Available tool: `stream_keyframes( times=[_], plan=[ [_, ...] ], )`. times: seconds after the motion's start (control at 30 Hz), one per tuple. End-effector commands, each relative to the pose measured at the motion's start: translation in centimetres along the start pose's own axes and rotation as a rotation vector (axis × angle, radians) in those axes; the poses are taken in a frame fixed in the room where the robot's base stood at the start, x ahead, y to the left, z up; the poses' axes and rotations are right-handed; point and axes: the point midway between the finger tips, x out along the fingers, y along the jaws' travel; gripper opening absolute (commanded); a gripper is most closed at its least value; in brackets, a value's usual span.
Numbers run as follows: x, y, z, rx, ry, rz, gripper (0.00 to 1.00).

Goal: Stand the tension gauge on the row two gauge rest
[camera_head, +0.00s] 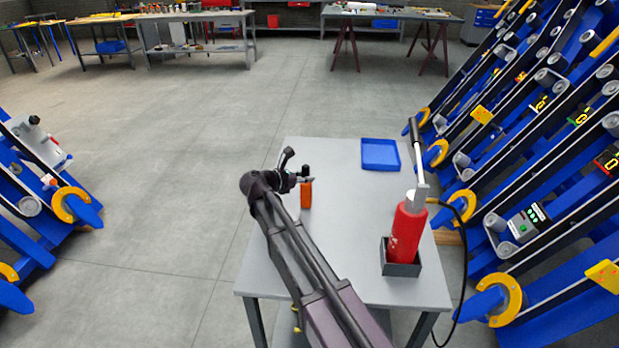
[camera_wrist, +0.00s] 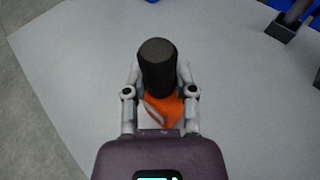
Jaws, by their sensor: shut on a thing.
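The tension gauge (camera_head: 306,195) appears to be the orange upright body with a black top, at the left part of the grey table. In the wrist view its black top (camera_wrist: 157,64) points toward the camera, with the orange body below. My gripper (camera_head: 303,180) is shut on it, one finger on each side in the wrist view (camera_wrist: 158,92). I cannot tell whether its base touches the tabletop. I cannot make out which spot is the row two gauge rest.
The grey table (camera_head: 330,240) also bears a blue tray (camera_head: 380,155) and a red cylinder tool (camera_head: 408,230) in a dark holder (camera_head: 401,268). Blue row units (camera_head: 500,285) line the right side, close to the table. Another blue unit (camera_head: 35,235) stands left, across open floor.

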Motion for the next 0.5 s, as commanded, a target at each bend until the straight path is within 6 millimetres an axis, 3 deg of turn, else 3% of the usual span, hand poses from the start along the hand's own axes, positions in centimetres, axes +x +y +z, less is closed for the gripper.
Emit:
stream_keyframes(
  times=[0.1,0.13,0.23,0.5],
  plan=[
    [0.11,-0.01,-0.33,0.0,-0.001,0.0,0.0],
    [0.11,0.0,-0.34,0.0,0.0,0.0,0.38],
    [0.09,-0.01,-0.25,0.0,0.0,0.0,0.68],
    [0.1,-0.01,-0.24,0.0,0.0,0.0,0.69]
  ],
)
